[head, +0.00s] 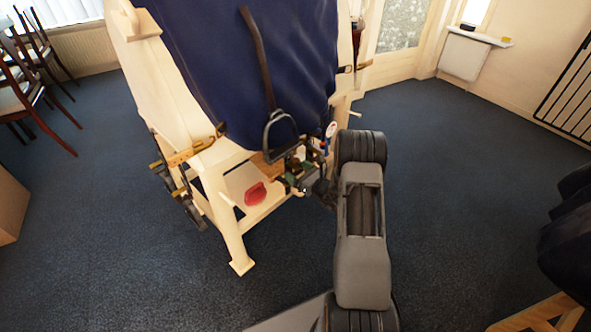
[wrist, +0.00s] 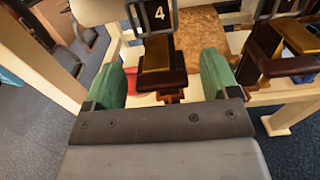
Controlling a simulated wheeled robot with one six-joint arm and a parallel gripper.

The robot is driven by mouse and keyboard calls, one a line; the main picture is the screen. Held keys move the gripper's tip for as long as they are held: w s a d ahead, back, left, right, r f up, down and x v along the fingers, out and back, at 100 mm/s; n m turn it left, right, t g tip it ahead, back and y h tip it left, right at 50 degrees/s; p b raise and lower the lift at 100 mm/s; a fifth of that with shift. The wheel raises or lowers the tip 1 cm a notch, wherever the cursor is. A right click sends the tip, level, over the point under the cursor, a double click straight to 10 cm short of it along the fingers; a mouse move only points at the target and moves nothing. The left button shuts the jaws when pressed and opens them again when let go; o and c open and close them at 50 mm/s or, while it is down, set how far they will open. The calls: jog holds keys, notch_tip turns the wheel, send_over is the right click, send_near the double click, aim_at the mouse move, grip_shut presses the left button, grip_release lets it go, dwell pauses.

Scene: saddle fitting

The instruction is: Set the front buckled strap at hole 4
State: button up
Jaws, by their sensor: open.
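My gripper (head: 299,173) is at the lower front of the wooden stand, just under the hanging stirrup. In the wrist view my gripper (wrist: 162,72) is open, with one green finger on each side of a dark brown piece with a brass face (wrist: 155,60). A gap shows between this piece and each finger. A dark plate marked 4 (wrist: 158,14) stands just beyond it. I cannot tell whether the brown piece is the front strap's end or its buckle, nor which hole is engaged. The strap itself is mostly hidden in the head view.
A dark blue blanket (head: 245,60) covers the wooden stand (head: 238,245). A metal stirrup (head: 281,128) hangs close above my gripper. Another brown and brass part (wrist: 292,62) sits to the right in the wrist view. A red oval (head: 255,194) lies on the stand's lower board.

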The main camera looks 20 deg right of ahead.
jog(key=p+v, duration=0.2)
jog(key=v, duration=1)
dwell(0.6)
jog(key=s+a+r+n+g+y+p, duration=0.3)
jog(key=a+r+n+g+p, duration=0.5)
jog(key=r, duration=0.5)
jog(key=s+a+r+n+g+y+p, duration=0.3)
jog(key=a+r+n+g+p, duration=0.25)
jog(key=a+r+n, duration=0.55)
jog(key=s+r+n+h+p, duration=0.4)
jog(key=r+p, duration=0.1)
jog(key=r, duration=0.3)
jog(key=s+d+r+n+h+p, duration=0.1)
jog(key=s+r+n+h+p, duration=0.2)
jog(key=r, duration=0.6)
jog(key=s+r+n+h+p, duration=0.4)
jog(key=r+p, duration=0.3)
jog(key=r, duration=0.2)
jog(key=shift+s+d+r+n+h, duration=0.15)
jog(key=shift+s+d+n+h, duration=0.15)
jog(key=shift+n+h, duration=0.6)
jog(key=shift+t, duration=0.25)
